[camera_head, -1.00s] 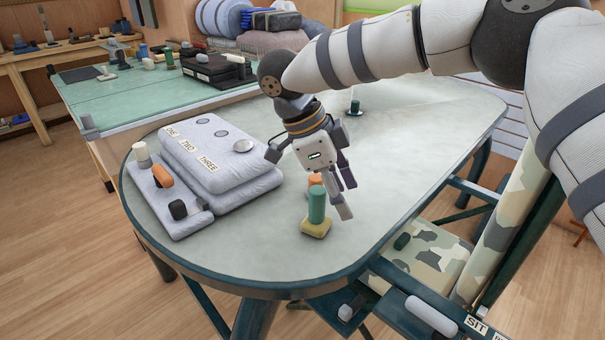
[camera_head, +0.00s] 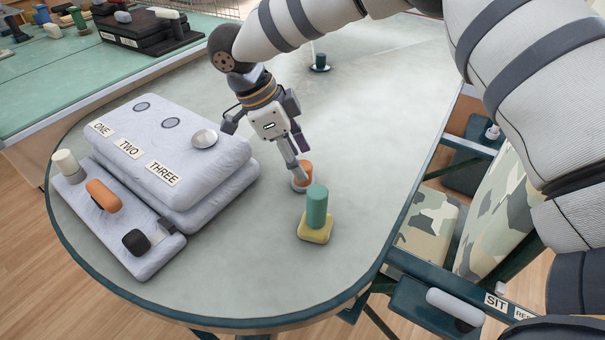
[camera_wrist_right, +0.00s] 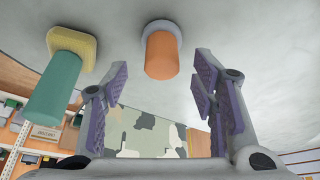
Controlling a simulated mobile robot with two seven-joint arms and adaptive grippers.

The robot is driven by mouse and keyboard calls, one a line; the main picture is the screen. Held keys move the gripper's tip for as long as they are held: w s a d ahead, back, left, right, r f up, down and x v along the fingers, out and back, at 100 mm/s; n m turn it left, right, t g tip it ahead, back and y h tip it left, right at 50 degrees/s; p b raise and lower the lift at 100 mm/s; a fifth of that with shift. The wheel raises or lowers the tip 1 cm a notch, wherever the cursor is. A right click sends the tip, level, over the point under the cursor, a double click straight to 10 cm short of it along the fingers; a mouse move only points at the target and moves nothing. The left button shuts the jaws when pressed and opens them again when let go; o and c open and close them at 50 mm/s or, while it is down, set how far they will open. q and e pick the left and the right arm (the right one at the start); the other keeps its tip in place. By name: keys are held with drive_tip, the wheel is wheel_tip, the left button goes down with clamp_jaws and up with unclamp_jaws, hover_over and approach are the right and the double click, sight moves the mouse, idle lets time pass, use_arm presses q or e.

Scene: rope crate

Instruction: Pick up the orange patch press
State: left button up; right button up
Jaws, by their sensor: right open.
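The orange patch press (camera_head: 302,174), a short orange cylinder on a round pale grey base, stands upright on the grey table. In the right wrist view the orange press (camera_wrist_right: 160,54) shows ahead of the open fingers, roughly centred between them. My right gripper (camera_head: 298,158) is open and empty, its fingertips close to the orange press; one finger partly covers it in the head view. I cannot tell whether they touch. My left gripper is not in view.
A green press (camera_head: 317,206) on a yellow square base stands close in front of the orange one. Stacked grey pads (camera_head: 190,165) labelled ONE, TWO, THREE and a padded tray (camera_head: 145,262) lie left. A dark green piece (camera_head: 320,62) stands behind. The table's right side is clear.

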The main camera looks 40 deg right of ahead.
sight(304, 165)
drive_tip(key=x, duration=0.4)
drive_tip(key=shift+w, duration=0.1)
drive_tip(key=c, duration=1.3)
drive_tip(key=shift+o, duration=0.2)
drive_tip(key=shift+r, duration=0.1)
